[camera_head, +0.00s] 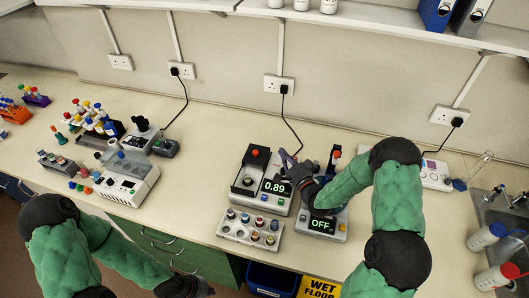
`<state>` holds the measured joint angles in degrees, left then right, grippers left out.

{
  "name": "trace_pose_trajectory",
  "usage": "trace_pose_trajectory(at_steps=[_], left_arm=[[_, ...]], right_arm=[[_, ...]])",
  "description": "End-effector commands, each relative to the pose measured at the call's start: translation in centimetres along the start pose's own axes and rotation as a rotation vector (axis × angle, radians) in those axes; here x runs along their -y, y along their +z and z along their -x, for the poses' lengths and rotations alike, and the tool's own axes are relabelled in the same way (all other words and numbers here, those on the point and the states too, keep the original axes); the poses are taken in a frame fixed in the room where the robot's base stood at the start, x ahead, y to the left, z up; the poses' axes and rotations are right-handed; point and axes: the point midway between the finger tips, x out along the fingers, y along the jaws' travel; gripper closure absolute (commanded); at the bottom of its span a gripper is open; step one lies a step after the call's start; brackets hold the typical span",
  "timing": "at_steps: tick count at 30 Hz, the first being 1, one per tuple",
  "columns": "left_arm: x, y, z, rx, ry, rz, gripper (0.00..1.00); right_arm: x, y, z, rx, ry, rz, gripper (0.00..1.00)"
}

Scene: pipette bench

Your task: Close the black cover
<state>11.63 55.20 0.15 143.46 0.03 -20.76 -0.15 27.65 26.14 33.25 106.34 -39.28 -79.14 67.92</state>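A white device (282,204) with a lit display reading 0.89 stands on the bench. Its black cover (257,161), with a red knob on top, stands raised at the back left. A second device (340,231) with a display reading OFF is to its right. A black part with a red top (334,160) stands up behind it, partly hidden by my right arm. My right gripper (289,162) is over the 0.89 device, to the right of its cover and apart from it. Its finger opening is too small to tell. My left gripper (198,288) is low at the bottom edge, away from both devices.
A tray of colored vials (232,232) sits in front of the 0.89 device. Tube racks (98,122) and another white machine (128,185) stand on the left. A sink (500,211) and bottles are on the right. Bare bench lies between the left machine and the 0.89 device.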

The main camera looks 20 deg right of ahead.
Motion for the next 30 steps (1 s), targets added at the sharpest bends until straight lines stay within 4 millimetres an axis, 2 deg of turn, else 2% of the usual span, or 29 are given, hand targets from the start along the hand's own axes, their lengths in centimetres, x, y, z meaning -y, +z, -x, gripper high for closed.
trace_pose_trajectory(at_steps=[1, 9, 17, 23, 30], left_arm=[[0.3, -0.1, -1.0, 0.0, 0.0, 0.0, 1.0], [1.4, -0.2, -4.0, 0.0, 0.0, 0.0, 1.0], [1.6, -0.2, -4.6, -0.001, 0.0, 0.0, 1.0], [1.6, -0.2, -4.5, -0.001, 0.0, 0.0, 1.0], [1.6, -0.2, -4.6, -0.001, 0.0, 0.0, 1.0]], right_arm=[[-1.0, 0.2, 0.1, 0.0, 0.0, 0.0, 1.0], [-4.2, 0.8, 0.3, 0.0, 0.0, 0.0, 1.0], [-4.8, 1.0, -0.1, 0.0, 0.0, 0.0, 1.0], [-4.7, 1.0, -2.6, 0.002, -0.002, 0.0, 1.0], [-4.7, 1.0, -7.1, 0.002, -0.002, 0.0, 1.0]])
